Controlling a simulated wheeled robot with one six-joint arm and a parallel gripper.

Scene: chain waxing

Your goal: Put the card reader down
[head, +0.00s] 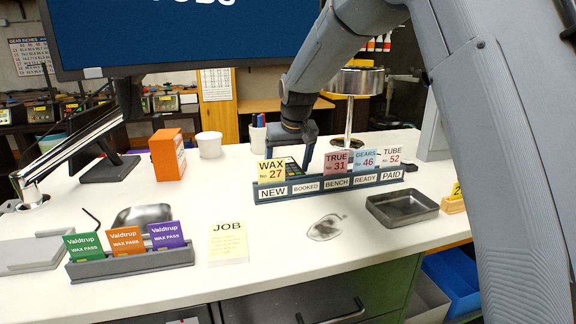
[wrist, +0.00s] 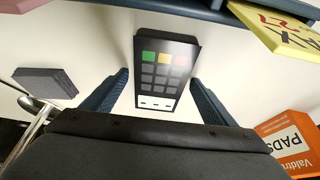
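The card reader (wrist: 163,72) is dark, with green, yellow and red keys above grey ones. In the wrist view it lies between the two fingers of my gripper (wrist: 160,78). In the head view my gripper (head: 298,150) points down behind the card rack (head: 330,184). The reader (head: 291,168) shows partly there, low at the white counter (head: 300,238), its front hidden by the rack and a yellow WAX card.
An orange box (head: 167,155) and a white cup (head: 209,145) stand left of my gripper. A dark tray (head: 402,208) lies to the right. A holder with Valdtrup cards (head: 130,262) and a JOB pad (head: 228,246) are in front.

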